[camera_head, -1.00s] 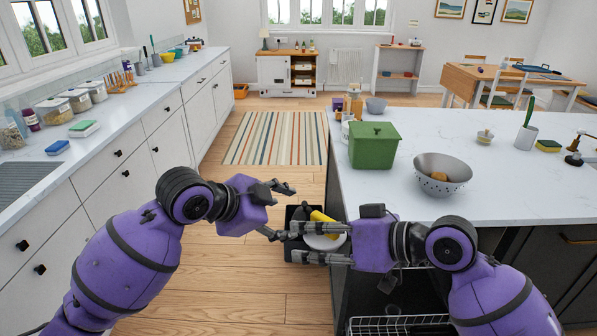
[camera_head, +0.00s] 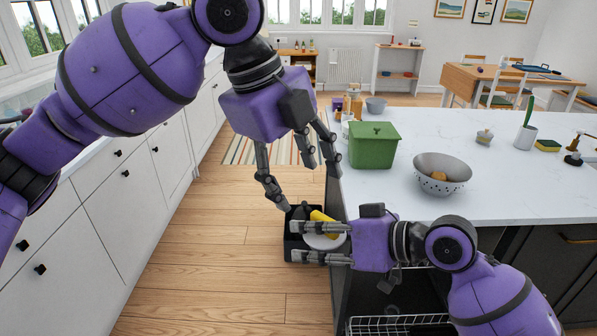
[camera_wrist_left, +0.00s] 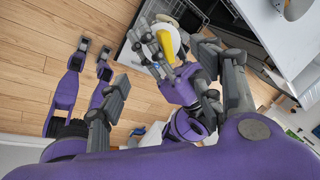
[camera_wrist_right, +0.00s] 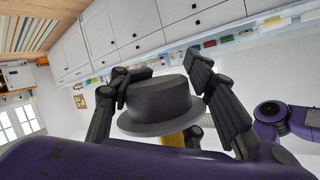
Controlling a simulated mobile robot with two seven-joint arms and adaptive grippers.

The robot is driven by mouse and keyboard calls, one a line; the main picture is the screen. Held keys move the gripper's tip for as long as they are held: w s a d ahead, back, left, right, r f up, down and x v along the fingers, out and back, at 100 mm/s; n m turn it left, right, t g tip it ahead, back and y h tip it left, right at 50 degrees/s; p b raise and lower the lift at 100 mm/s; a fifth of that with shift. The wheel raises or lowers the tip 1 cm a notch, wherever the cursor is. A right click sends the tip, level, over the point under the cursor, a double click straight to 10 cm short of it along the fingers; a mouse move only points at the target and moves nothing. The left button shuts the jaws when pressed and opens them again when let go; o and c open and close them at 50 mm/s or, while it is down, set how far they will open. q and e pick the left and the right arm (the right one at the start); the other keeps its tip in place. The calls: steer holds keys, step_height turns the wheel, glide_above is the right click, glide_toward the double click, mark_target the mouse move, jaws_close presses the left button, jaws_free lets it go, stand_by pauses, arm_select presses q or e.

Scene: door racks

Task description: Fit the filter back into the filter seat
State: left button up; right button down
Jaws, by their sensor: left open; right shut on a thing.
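The filter is in my right gripper (camera_head: 296,242). In the head view the filter (camera_head: 325,243) shows a pale round disc between the fingers, with a yellow part (camera_head: 321,216) on it. In the right wrist view the filter (camera_wrist_right: 160,101) is a dark grey, hat-like cylinder with a wide brim, between the fingers; some yellow shows below the brim. My left gripper (camera_head: 309,182) is open and empty, pointing down above and behind the filter, apart from it in the picture. The left wrist view also shows the filter's yellow part (camera_wrist_left: 168,40). I cannot make out the filter seat.
A black box-like thing (camera_head: 291,250) lies behind the right gripper, low by the island. An open dark compartment with a wire rack (camera_head: 400,324) is below the right arm. The white counter (camera_head: 480,195) bears a green box (camera_head: 374,147) and a colander (camera_head: 442,180). The wooden floor at left is clear.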

mark_target(319, 236)
arm_select(q)
steer(key=x, duration=1.1)
steer(key=shift+w+f, duration=0.1)
steer(key=shift+f, duration=0.05)
steer(key=shift+c, duration=0.5)
steer(key=c, duration=0.9)
steer(key=shift+c, duration=0.9)
arm_select(e)
steer(key=c, duration=1)
jaws_free()
steer(key=shift+c, duration=0.2)
